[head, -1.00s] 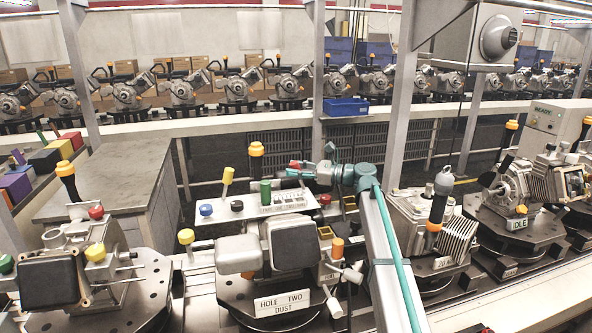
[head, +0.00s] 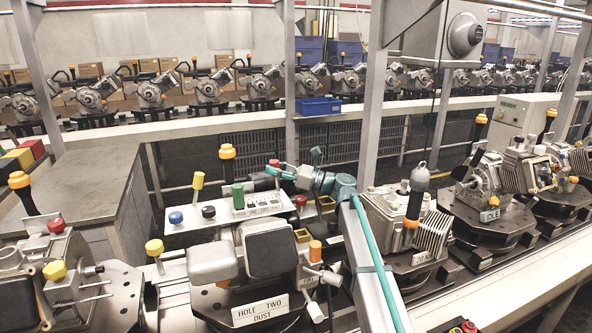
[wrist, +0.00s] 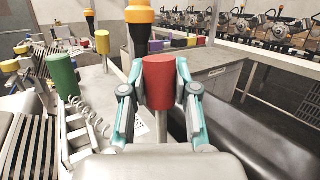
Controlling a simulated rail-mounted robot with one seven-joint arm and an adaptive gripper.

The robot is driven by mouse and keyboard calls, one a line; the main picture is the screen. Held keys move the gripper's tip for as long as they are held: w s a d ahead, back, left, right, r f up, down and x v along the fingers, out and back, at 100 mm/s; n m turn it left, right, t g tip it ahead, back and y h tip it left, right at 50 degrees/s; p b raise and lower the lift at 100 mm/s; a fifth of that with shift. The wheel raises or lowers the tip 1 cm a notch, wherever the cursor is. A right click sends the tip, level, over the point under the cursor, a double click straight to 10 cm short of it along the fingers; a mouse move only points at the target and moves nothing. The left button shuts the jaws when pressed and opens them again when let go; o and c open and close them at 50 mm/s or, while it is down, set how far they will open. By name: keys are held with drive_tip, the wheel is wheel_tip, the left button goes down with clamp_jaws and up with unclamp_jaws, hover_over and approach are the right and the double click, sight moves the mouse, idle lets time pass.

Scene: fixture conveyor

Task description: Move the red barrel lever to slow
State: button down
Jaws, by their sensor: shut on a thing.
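The red barrel lever (wrist: 158,82) stands upright between the two teal fingers of my gripper (wrist: 158,88) in the wrist view. The fingers are shut on it from both sides. In the head view my gripper (head: 275,172) is at the back edge of a white labelled panel (head: 262,206), and the barrel is mostly hidden there. The labels are too small to read surely. A green barrel (head: 238,196) stands on the panel, to the left of my gripper; it also shows at left in the wrist view (wrist: 62,76).
A yellow-topped lever (head: 198,180), an orange-topped black handle (head: 227,152), blue (head: 176,217) and black (head: 208,212) knobs crowd the panel. The handle stands just behind the barrel in the wrist view.

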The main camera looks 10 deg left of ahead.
drive_tip(key=shift+d, duration=0.1)
drive_tip(key=c, duration=0.8)
unclamp_jaws()
drive_tip(key=shift+c, duration=0.2)
drive_tip(key=r+v, duration=0.2)
drive_tip(key=v, duration=1)
drive_tip(key=shift+d+r, duration=0.15)
drive_tip(key=shift+d, duration=0.55)
